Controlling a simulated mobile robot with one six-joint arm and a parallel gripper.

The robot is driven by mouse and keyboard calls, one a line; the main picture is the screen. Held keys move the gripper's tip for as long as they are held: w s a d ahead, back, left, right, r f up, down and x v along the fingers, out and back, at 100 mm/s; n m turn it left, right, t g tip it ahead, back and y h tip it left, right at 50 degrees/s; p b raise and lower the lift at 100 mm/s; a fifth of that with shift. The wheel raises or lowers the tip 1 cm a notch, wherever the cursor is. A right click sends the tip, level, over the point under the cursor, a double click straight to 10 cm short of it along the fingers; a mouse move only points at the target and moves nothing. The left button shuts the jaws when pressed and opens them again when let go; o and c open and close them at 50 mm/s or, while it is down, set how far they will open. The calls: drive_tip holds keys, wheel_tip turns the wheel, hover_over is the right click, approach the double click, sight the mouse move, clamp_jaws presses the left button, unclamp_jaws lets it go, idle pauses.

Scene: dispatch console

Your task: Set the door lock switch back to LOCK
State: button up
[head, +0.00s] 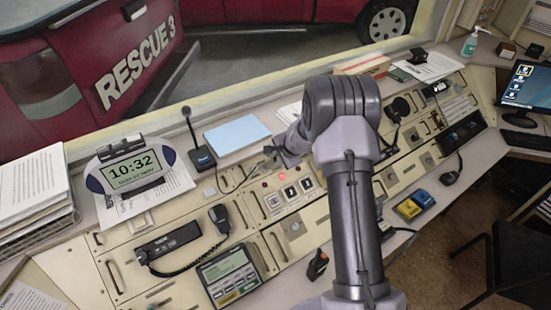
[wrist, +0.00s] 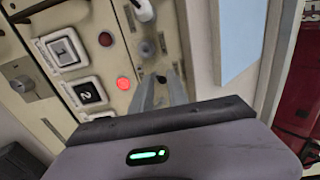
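The door lock switch cannot be identified with certainty. A narrow metal plate with small round fittings (wrist: 147,48) lies just beyond my fingertips in the wrist view, and lettering there is too small to read. My gripper (wrist: 161,76) points down at the console, its two grey fingers apart with a small dark gap between them. Any lever between the fingertips is too blurred to tell. A lit red lamp (wrist: 123,83) is just left of the fingers, and it also shows in the head view (head: 281,177). In the head view my gripper (head: 272,153) is beside this panel, partly hidden by my wrist.
Numbered square buttons (head: 290,191) sit near the red lamp. A desk microphone (head: 202,158), a blue pad (head: 237,133) and a clock (head: 130,171) stand behind and left. A hand microphone (head: 219,216) with a coiled cord lies front left. A cable runs close to my gripper.

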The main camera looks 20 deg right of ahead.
drive_tip(key=shift+s+d+f+b, duration=0.1)
drive_tip(key=shift+s+f+b, duration=0.45)
drive_tip(key=shift+b, duration=0.75)
drive_tip(key=shift+r, duration=0.15)
drive_tip(key=v, duration=0.6)
drive_tip(key=shift+p, duration=0.35)
